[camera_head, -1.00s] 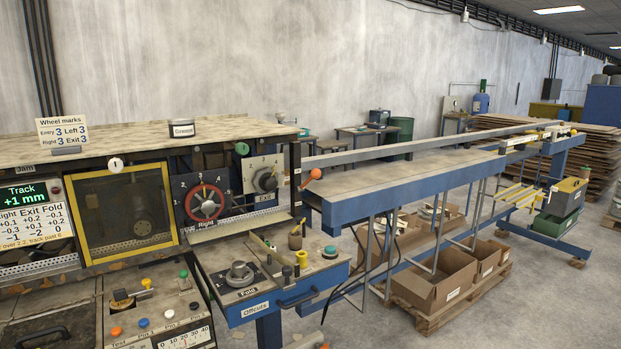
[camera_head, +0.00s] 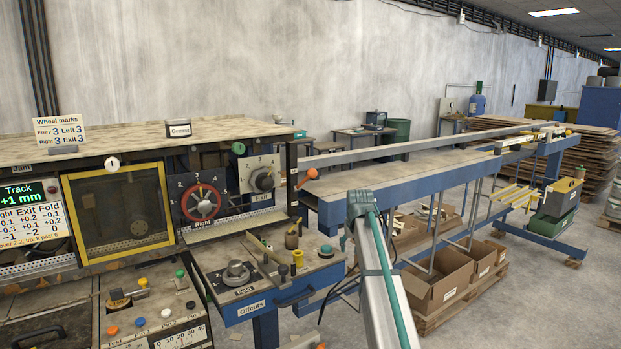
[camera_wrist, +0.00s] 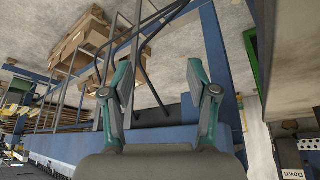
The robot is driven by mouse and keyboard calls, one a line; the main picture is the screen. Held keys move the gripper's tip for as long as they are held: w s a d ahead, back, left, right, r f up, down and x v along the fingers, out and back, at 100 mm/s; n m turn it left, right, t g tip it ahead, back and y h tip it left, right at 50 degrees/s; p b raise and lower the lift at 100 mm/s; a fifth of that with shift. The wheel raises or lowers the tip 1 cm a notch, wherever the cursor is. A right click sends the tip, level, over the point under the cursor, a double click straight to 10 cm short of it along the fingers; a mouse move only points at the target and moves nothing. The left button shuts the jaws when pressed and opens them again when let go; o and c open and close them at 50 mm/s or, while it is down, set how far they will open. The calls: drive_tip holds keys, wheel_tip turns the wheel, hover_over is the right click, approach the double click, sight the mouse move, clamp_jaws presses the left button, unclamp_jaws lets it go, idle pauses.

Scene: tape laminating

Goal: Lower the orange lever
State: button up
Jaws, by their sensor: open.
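The orange lever (camera_head: 309,175) has a round orange knob on a short arm at the right end of the machine, beside the end of the blue-framed bench. My gripper (camera_wrist: 157,72) shows in the wrist view with its two grey and teal fingers spread apart and nothing between them. The lever does not show in the wrist view. In the head view, part of my arm rises from the bottom edge, to the right of and below the orange knob and apart from it in the picture.
The long blue-framed bench (camera_head: 400,180) runs back to the right. A blue offcuts drawer (camera_head: 268,300) juts out below the lever. A "Down" label (camera_wrist: 290,174) is at the lower right of the wrist view.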

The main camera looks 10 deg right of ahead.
drive_tip(key=w+a+r+n+t+p, duration=0.1)
drive_tip(key=a+r, duration=0.1)
drive_tip(key=r, duration=1.1)
drive_tip(key=w+a+r+n+p, duration=0.1)
drive_tip(key=a+r, duration=0.1)
drive_tip(key=r, duration=1.1)
drive_tip(key=n+g+y+p, duration=0.1)
drive_tip(key=n+p, duration=0.1)
drive_tip(key=p, duration=0.2)
approach(313, 170)
drive_tip(key=p+x, duration=0.3)
drive_tip(key=x, duration=0.8)
drive_tip(key=shift+w+f+p, duration=0.15)
drive_tip(key=shift+f+p, duration=0.15)
drive_tip(key=shift+p, duration=0.1)
clamp_jaws()
